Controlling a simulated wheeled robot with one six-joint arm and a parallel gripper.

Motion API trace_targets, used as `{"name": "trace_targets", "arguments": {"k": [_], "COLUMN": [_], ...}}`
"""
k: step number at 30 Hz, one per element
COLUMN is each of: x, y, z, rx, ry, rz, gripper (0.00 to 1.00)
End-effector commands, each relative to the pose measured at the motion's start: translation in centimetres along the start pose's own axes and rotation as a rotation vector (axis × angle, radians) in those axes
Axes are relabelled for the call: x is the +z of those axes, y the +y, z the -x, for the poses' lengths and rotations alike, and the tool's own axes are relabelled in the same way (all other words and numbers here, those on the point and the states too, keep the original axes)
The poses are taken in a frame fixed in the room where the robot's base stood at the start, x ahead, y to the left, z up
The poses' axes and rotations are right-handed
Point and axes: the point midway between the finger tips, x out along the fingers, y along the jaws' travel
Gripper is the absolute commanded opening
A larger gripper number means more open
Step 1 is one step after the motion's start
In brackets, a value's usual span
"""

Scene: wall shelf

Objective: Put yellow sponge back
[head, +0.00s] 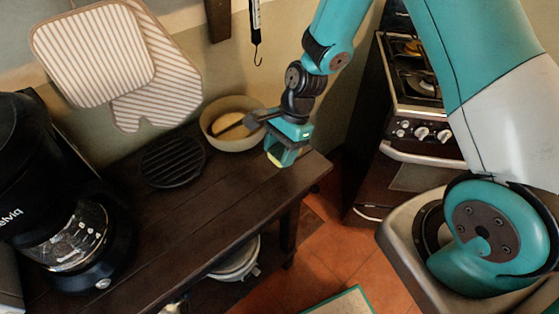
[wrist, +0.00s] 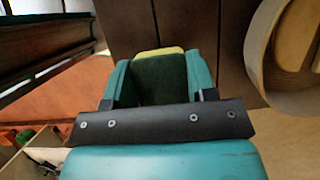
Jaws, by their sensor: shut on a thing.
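The yellow sponge (wrist: 163,50) with a dark green face is between the fingers of my gripper (wrist: 157,76) in the wrist view. My gripper is shut on it; the green face fills most of the gap and a yellow strip shows at the far edge. In the head view my gripper (head: 283,152) is over the right end of the dark wooden table (head: 180,225), beside the bowl. There only a small yellow bit of the sponge (head: 276,160) shows at the fingertips; the fingers hide the rest.
A black round trivet (head: 172,162) and a coffee maker (head: 75,235) are farther left. Striped mitts (head: 160,85) and a hook (head: 257,40) hang on the wall. A stove (head: 400,130) stands right.

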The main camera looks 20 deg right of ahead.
Motion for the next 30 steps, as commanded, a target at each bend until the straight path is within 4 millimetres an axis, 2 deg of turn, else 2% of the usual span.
{"name": "trace_targets", "arguments": {"k": [12,23,24,27,30], "x": [-1.7,-1.9,-2.0,-1.9,-1.9], "y": [0.0,0.0,0.0,0.0,0.0], "z": [-4.3,-4.8,-4.8,-4.7,-4.7], "rx": [0.001,-0.001,-0.001,-0.001,-0.001], "ry": [-0.001,0.000,0.000,0.000,0.000], "rz": [0.000,0.001,0.001,0.001,0.001], "gripper": [0.33,0.33,0.54,0.77,0.77]}}
